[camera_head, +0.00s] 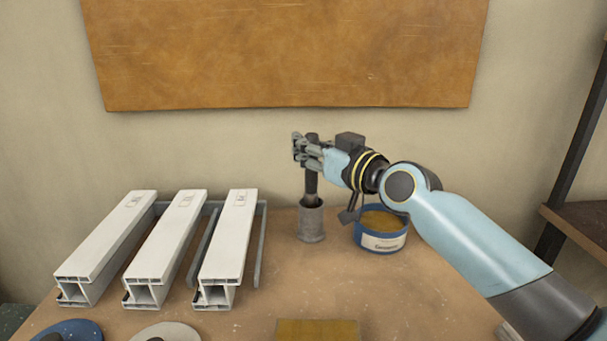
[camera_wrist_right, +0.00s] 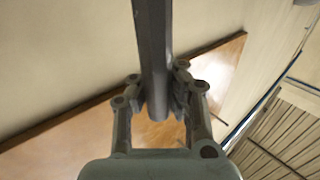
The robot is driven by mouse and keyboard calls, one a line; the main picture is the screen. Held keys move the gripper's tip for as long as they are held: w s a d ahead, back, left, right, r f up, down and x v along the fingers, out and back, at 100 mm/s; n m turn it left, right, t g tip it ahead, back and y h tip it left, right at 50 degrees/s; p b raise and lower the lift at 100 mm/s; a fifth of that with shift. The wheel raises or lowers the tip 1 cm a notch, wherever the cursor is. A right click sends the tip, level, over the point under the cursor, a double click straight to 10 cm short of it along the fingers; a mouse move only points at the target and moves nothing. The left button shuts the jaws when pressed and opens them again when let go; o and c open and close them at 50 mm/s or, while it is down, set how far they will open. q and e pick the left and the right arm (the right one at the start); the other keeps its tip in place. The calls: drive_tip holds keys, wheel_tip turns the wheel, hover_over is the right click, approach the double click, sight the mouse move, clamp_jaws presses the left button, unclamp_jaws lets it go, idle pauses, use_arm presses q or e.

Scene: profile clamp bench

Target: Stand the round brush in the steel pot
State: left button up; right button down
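The round brush (camera_head: 311,185) is dark and stands upright over the steel pot (camera_head: 311,226), a small grey cylinder on the bench. Its lower end meets the pot's mouth and looks to be inside it; how deep it sits is hidden. My right gripper (camera_head: 309,152) is shut on the brush's upper part, well above the pot. In the right wrist view the dark shaft of the brush (camera_wrist_right: 153,50) lies between the two fingers of my right gripper (camera_wrist_right: 158,100), which touch it from both sides. My left gripper is not in view.
A blue tin (camera_head: 367,238) with yellow-brown contents stands just right of the pot, below my right wrist. Several white profiles (camera_head: 165,240) lie on grey supports at the left. A blue disc (camera_head: 85,328), a pale disc (camera_head: 185,332) and a yellow-brown block (camera_head: 318,331) are at the front.

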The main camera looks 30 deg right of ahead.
sight(311, 179)
wheel_tip(311, 179, down, 3)
drive_tip(key=shift+f+b, duration=0.1)
drive_tip(key=shift+b, duration=0.55)
drive_tip(key=shift+f, duration=0.15)
drive_tip(key=c, duration=1.5)
unclamp_jaws()
